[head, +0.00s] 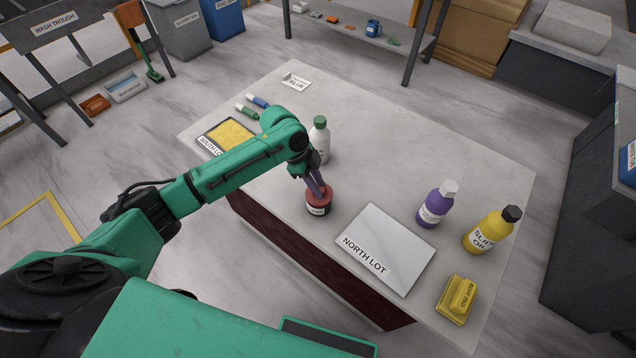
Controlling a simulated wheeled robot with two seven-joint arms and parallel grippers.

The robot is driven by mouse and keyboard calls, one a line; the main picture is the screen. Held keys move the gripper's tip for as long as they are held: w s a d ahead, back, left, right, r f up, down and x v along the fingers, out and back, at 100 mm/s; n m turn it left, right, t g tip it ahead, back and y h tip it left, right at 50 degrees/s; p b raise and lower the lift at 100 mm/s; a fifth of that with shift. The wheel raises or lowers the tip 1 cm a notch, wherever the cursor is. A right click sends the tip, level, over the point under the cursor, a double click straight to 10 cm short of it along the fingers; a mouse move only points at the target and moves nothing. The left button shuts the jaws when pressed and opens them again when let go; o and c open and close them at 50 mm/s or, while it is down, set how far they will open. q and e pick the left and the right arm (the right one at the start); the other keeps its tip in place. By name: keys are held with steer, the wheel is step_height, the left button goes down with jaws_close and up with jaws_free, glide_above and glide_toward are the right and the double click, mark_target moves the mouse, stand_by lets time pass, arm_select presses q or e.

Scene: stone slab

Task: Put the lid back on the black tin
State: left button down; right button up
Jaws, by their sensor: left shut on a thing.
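The black tin (318,210) is a small dark round tin with a pale label. It stands upright on the stone slab, near the slab's front edge, left of the NORTH LOT board. A dull red lid (325,200) is at the tin's top. My left gripper (318,190) points down over it and is shut on the lid. I cannot tell whether the lid is fully seated or slightly above the rim. The fingers hide part of the lid. My right gripper is not in view.
A white bottle with a green cap (319,140) stands close behind my left gripper. The white NORTH LOT board (385,245) lies right of the tin. Purple (435,208) and yellow (486,232) bottles and a yellow block (457,300) are farther right. The slab's back middle is clear.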

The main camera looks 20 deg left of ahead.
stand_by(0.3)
arm_select(q)
steer(key=shift+c, duration=0.7)
jaws_free()
step_height(320, 180, up, 7)
steer(key=p, duration=0.7)
steer(key=shift+p, duration=0.3)
jaws_close()
steer(key=shift+f, duration=0.2)
stand_by(0.8)
